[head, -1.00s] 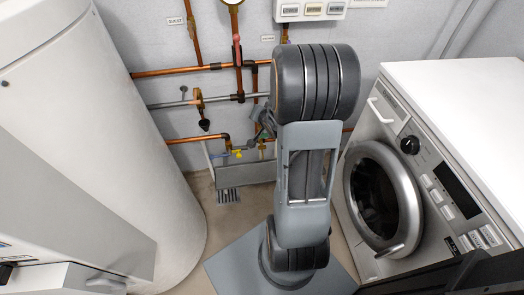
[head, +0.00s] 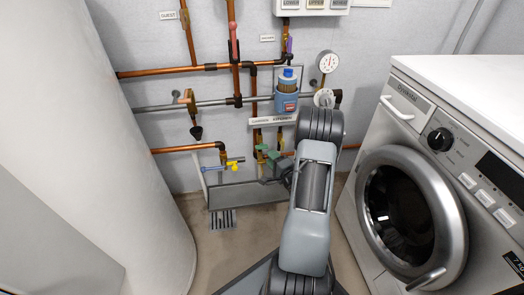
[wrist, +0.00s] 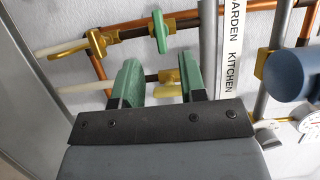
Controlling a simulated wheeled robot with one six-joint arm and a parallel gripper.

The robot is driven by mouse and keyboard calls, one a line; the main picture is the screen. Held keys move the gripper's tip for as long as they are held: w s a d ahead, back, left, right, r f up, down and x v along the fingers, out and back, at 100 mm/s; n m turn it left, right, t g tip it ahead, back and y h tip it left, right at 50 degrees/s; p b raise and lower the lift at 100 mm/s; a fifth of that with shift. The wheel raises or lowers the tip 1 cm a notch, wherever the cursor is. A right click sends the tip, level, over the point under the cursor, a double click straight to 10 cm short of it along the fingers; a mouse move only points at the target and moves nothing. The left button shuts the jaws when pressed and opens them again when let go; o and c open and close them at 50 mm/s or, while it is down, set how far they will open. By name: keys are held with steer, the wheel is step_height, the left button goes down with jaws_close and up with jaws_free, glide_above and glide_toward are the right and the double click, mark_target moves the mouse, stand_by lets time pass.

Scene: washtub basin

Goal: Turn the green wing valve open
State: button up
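The green wing valve handle (wrist: 160,32) is in the wrist view, upper middle, on brass pipework, its long side running up and down the picture. My gripper (wrist: 158,66) is open, with a green finger on each side of an empty gap. The handle lies beyond the fingertips, in line with the gap, and appears untouched. In the head view my gripper (head: 270,158) is at the wall pipes under the white label strip. Green parts overlap there, so handle and fingers are hard to tell apart.
A GARDEN/KITCHEN label strip (wrist: 231,45) and a blue cylinder (wrist: 293,72) are right of my gripper. In the head view, a valve with yellow and blue handles (head: 234,162) is to the left, a gauge (head: 327,62) above right and a washing machine (head: 430,160) right.

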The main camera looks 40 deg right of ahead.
mark_target(262, 146)
steer(key=w, duration=0.2)
steer(key=w+b, duration=0.1)
steer(key=w, duration=0.2)
steer(key=w+b, duration=0.1)
steer(key=w, duration=0.2)
steer(key=shift+d, duration=0.25)
steer(key=shift+c, duration=0.4)
jaws_close()
